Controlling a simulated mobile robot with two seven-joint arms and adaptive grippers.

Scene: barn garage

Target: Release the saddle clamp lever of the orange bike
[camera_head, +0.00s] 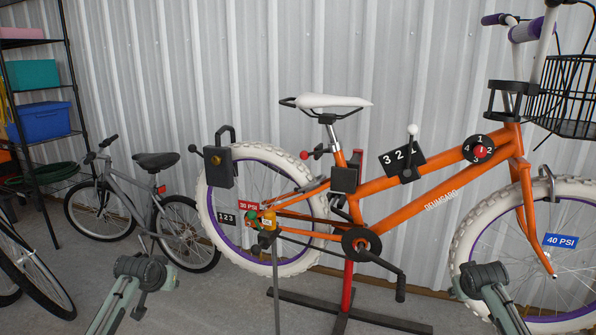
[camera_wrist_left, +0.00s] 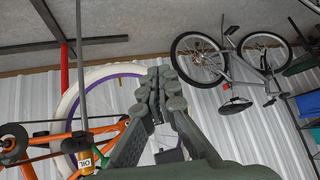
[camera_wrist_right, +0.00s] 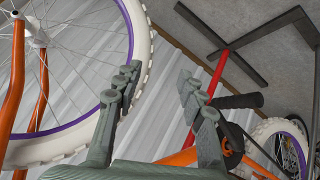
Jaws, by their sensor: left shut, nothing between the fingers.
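The orange bike (camera_head: 432,190) is held upright on a stand, with its white saddle (camera_head: 333,101) on a silver seat post. A small lever with a red knob (camera_head: 304,155) shows at the seat clamp, left of the post; its exact setting is too small to tell. My left arm's end shows at the lower left of the head view, well below and left of the lever. In the left wrist view my left gripper (camera_wrist_left: 162,85) is shut and empty. In the right wrist view my right gripper (camera_wrist_right: 158,85) is open and empty, near the front wheel (camera_wrist_right: 132,30).
A black box (camera_head: 218,167) hangs at the rear wheel. A white-knobbed shifter (camera_head: 411,133) and red dial (camera_head: 481,150) are on the frame. The crank (camera_head: 385,262) juts forward. A grey bike (camera_head: 130,200) and shelf (camera_head: 40,87) stand left. Floor is free at lower left.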

